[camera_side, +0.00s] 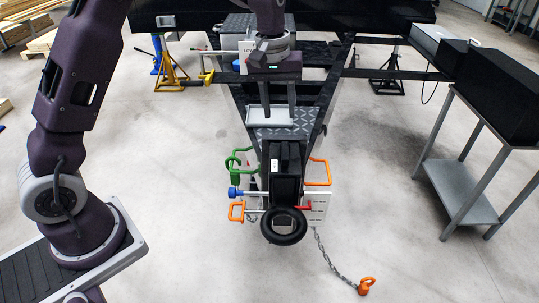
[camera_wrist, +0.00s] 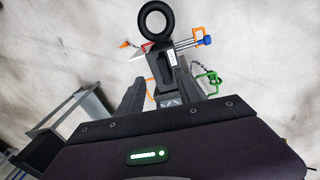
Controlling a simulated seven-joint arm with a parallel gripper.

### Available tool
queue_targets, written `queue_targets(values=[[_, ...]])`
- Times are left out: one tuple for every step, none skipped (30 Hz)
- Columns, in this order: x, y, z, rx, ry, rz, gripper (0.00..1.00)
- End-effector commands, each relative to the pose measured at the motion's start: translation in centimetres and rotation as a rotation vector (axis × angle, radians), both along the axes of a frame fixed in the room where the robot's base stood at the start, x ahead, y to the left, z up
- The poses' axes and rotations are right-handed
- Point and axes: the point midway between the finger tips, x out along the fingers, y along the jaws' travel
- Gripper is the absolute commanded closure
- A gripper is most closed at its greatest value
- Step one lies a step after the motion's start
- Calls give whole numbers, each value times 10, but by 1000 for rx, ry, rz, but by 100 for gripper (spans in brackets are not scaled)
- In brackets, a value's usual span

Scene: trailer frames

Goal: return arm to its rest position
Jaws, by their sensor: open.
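My gripper (camera_side: 279,112) points down above the front part of the dark trailer frame (camera_side: 240,105) in the side view. Its two fingers stand apart with nothing between them. In the wrist view the open fingers (camera_wrist: 160,88) flank the black coupling block (camera_wrist: 167,72), which lies beyond them. The block also shows in the side view (camera_side: 284,165), nearer the camera than the fingers. I cannot tell the exact height of the fingertips above the frame.
A chain with an orange hook (camera_side: 366,286) lies on the floor. A yellow jack stand (camera_side: 170,75) is behind.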

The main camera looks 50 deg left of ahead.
Motion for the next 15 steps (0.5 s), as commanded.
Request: queue_targets(values=[[-26,-6,38,-11,-50,-51,58],[-45,-10,56,-11,-76,-90,58],[-70,-15,77,-10,-110,-145,58],[-90,-18,90,-4,-137,-186,58],[-111,-22,102,4,-165,-230,58],[-139,-26,114,19,-201,-287,58],[-161,-28,120,34,-227,-331,58],[-182,-31,124,51,-251,-373,58],[-209,-33,126,78,-282,-427,58],[-227,-35,125,99,-303,-465,58],[-243,-36,123,119,-321,-498,58],[-262,-36,119,149,-343,-540,58],[-274,-36,115,168,-357,-566,58],[-283,-36,112,186,-367,-587,58],[-294,-36,107,207,-379,-612,58]])
